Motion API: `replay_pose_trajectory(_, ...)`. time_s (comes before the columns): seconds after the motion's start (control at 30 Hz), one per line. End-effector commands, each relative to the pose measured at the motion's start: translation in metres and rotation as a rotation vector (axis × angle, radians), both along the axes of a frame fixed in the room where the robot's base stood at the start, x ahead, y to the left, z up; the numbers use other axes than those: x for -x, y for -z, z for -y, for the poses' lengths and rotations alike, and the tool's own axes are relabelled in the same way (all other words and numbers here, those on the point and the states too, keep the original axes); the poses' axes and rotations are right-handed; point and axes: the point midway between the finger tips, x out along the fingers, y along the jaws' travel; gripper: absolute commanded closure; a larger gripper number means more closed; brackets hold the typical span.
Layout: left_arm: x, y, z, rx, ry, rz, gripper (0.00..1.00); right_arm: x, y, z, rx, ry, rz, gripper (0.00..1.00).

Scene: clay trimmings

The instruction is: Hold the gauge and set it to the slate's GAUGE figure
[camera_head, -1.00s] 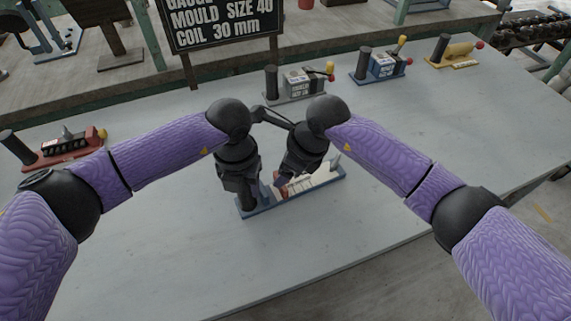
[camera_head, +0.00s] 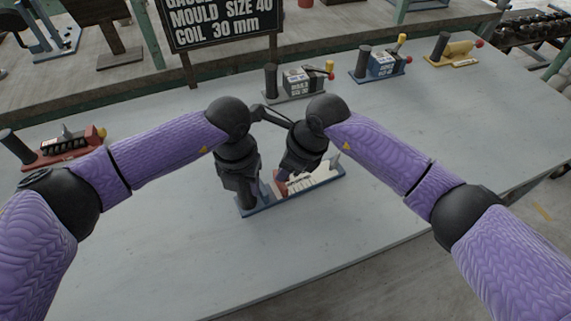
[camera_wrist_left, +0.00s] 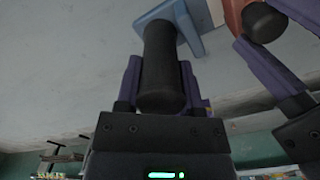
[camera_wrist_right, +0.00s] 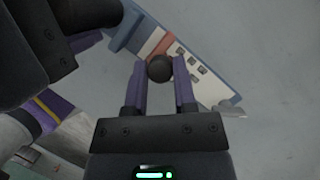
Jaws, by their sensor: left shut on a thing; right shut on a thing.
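The gauge (camera_head: 340,174) lies on the grey table, with a blue base, a white scale plate and a black upright post at its left end. My left gripper (camera_head: 250,190) is shut around that black post (camera_wrist_left: 163,70), at the blue end of the base (camera_wrist_left: 186,25). My right gripper (camera_wrist_right: 159,78) is shut on the dark round knob (camera_wrist_right: 159,68) of the gauge's red slider (camera_wrist_right: 167,43). The slider sits near the post end; its exact reading cannot be made out. The slate (camera_head: 222,22) reads MOULD SIZE 40 and COIL 30 mm; its GAUGE line is cut off at the top.
A red device (camera_head: 60,150) stands at the left of the table. A grey device (camera_head: 300,82), a blue one (camera_head: 380,66) and a yellow one (camera_head: 457,52) stand along the back. The table front (camera_head: 390,225) is clear. My two hands are close together.

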Motion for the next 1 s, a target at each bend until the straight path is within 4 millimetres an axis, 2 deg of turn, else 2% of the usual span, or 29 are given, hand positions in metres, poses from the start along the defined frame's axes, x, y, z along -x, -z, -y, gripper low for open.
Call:
replay_pose_trajectory(0.87, 0.0002, 0.0, 0.0001, 0.0, 0.001, -0.001, 1.0, -0.0006, -0.0008, 0.0001, -0.002, 0.0, 0.002, 1.0)
replay_pose_trajectory(1.0, 0.0002, 0.0, 0.0, 0.0, 0.001, -0.001, 1.0, -0.0048, -0.0011, 0.0094, 0.001, 0.002, 0.002, 1.0)
